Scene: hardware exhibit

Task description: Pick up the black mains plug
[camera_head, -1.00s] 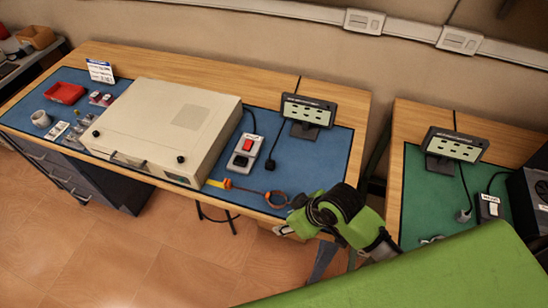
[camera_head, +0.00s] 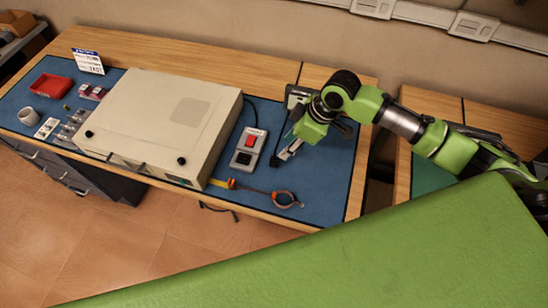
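The black mains plug (camera_head: 274,162) lies on the blue mat (camera_head: 325,180), just right of the grey switch box with the red rocker (camera_head: 248,147). My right gripper (camera_head: 286,155) points down at the mat, with its fingertips close beside the plug on its right. The fingers are small and partly dark here, so I cannot tell how far apart they are or whether they touch the plug. My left gripper is not in view.
A large beige case (camera_head: 165,120) stands left of the switch box. The black socket panel (camera_head: 298,95) behind is mostly hidden by my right arm. A green surface (camera_head: 300,265) fills the foreground.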

